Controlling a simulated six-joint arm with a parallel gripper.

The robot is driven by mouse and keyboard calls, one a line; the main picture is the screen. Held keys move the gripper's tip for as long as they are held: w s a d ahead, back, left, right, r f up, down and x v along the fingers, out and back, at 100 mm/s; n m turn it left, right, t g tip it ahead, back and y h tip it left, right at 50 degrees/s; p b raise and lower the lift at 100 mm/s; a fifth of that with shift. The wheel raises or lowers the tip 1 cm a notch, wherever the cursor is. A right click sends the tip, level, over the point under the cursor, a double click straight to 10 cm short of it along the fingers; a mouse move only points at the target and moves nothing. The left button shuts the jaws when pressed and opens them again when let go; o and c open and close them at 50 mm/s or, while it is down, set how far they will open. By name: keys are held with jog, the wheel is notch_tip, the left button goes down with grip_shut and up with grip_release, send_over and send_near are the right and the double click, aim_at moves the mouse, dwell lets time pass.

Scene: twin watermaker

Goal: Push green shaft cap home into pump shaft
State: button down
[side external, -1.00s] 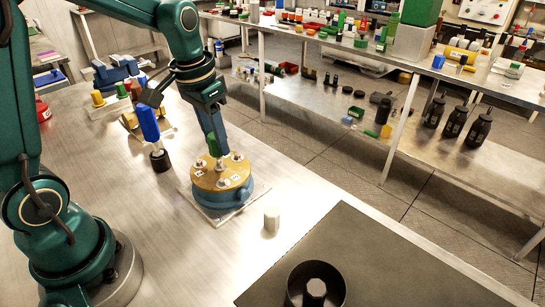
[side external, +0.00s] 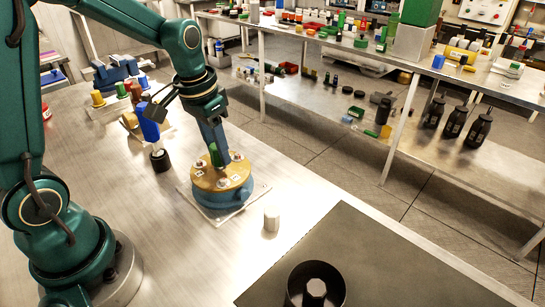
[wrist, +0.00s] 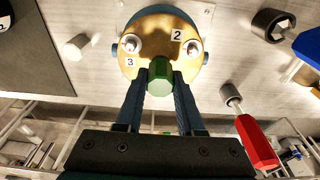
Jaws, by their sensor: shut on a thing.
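The pump has a round brass-coloured top (side external: 232,182) with numbered bolt heads and a blue body (side external: 240,194), and stands on a pale plate. My gripper (side external: 218,158) points down over the middle of this top. It is shut on the green shaft cap (side external: 214,154), which also shows between the two fingers in the wrist view (wrist: 159,72). The cap is hexagonal and looks about upright. The pump shaft is hidden behind the cap and fingers. I cannot tell how far the cap sits on it.
A blue-handled tool (side external: 149,122) with a dark socket stands left of the pump. A red-handled tool (wrist: 257,142) shows in the wrist view. A small pale hexagonal piece (side external: 271,217) stands right of the pump. A dark mat (side external: 400,265) with a black ring lies in front.

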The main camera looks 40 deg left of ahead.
aim_at(214, 147)
jog(key=shift+f, duration=0.35)
jog(key=shift+c, duration=2.2)
grip_release()
jog(key=shift+s+r, duration=0.2)
jog(key=shift+r, duration=1.05)
jog(key=shift+s+r, duration=0.2)
jog(key=shift+r, duration=1.05)
jog(key=s+d+r+t, duration=0.3)
jog(key=s+d, duration=0.3)
jog(key=s, duration=0.5)
jog(key=shift+s+t, duration=0.25)
jog(key=shift+t, duration=0.15)
